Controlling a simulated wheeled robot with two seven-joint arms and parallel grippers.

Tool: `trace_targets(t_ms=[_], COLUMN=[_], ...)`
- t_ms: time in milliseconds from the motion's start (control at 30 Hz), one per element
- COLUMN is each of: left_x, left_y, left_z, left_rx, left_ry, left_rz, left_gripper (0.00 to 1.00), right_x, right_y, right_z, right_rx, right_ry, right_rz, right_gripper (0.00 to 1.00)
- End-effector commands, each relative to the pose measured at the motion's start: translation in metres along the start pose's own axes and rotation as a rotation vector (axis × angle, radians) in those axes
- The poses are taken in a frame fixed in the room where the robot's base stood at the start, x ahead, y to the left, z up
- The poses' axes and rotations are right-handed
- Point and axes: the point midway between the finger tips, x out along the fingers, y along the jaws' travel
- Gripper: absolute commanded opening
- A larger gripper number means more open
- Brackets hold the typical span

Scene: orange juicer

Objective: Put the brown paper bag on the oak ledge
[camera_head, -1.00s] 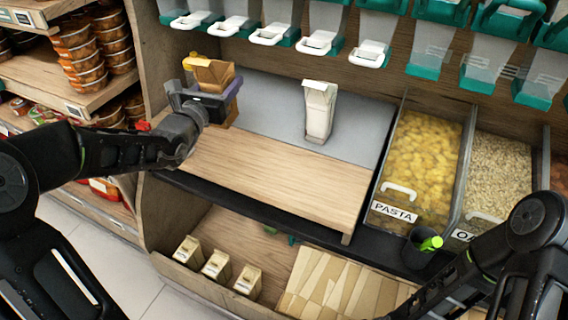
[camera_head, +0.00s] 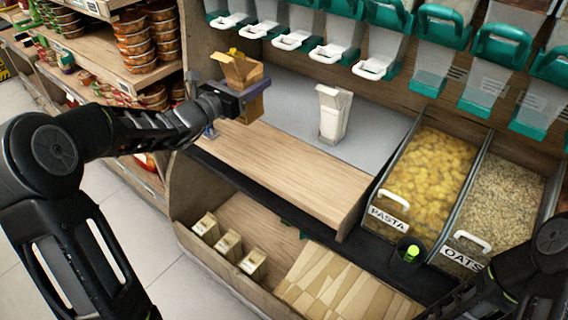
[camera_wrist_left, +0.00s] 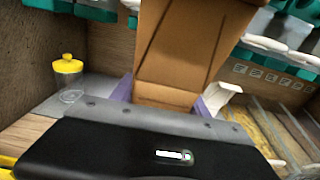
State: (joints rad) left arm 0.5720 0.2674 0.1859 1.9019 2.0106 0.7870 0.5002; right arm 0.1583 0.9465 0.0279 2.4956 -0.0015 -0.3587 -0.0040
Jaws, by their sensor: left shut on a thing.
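The brown paper bag (camera_head: 242,72) is upright and open at the top, in my left gripper (camera_head: 256,90). The left gripper is shut on it, with purple fingers at its sides. The bag also fills the upper middle of the left wrist view (camera_wrist_left: 190,50), between the purple fingers. The oak ledge (camera_head: 285,170) is the pale wooden board along the counter front; the bag is near its far left end. I cannot tell whether the bag touches anything below. Part of my right arm shows at the lower right, but its gripper fingers do not show.
A white carton (camera_head: 332,113) stands on the grey counter (camera_head: 375,125) behind the ledge. A yellow-lidded jar (camera_wrist_left: 68,75) shows in the left wrist view. Bins of pasta (camera_head: 432,175) and oats (camera_head: 502,190) stand right. Dispensers with white handles (camera_head: 375,68) hang above.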

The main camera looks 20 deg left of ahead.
Motion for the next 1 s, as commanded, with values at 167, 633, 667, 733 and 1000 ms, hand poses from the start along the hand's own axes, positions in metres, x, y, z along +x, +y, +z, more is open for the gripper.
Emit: trace_targets(t_ms=[167, 633, 667, 733, 1000], left_x=[0.000, 0.000, 0.000, 0.000, 0.000], left_y=[0.000, 0.001, 0.001, 0.001, 0.001], left_z=[0.000, -0.062, -0.062, -0.062, -0.069], left_rx=[0.000, -0.001, -0.001, 0.000, -0.002], left_ry=[-0.001, -0.002, -0.002, -0.002, 0.000], left_rz=[0.000, 0.001, 0.001, 0.001, 0.001], left_gripper=[0.08, 0.08, 0.08, 0.08, 0.08], right_x=[0.000, 0.010, 0.010, 0.009, 0.011], right_y=[0.000, 0.004, 0.004, 0.004, 0.004], right_z=[0.000, 0.000, 0.000, 0.000, 0.000], right_rx=[0.000, 0.001, 0.001, 0.001, 0.001], right_ry=[0.000, 0.001, 0.001, 0.001, 0.001], right_rz=[0.000, 0.000, 0.000, 0.000, 0.000], right_gripper=[0.36, 0.36, 0.36, 0.36, 0.36])
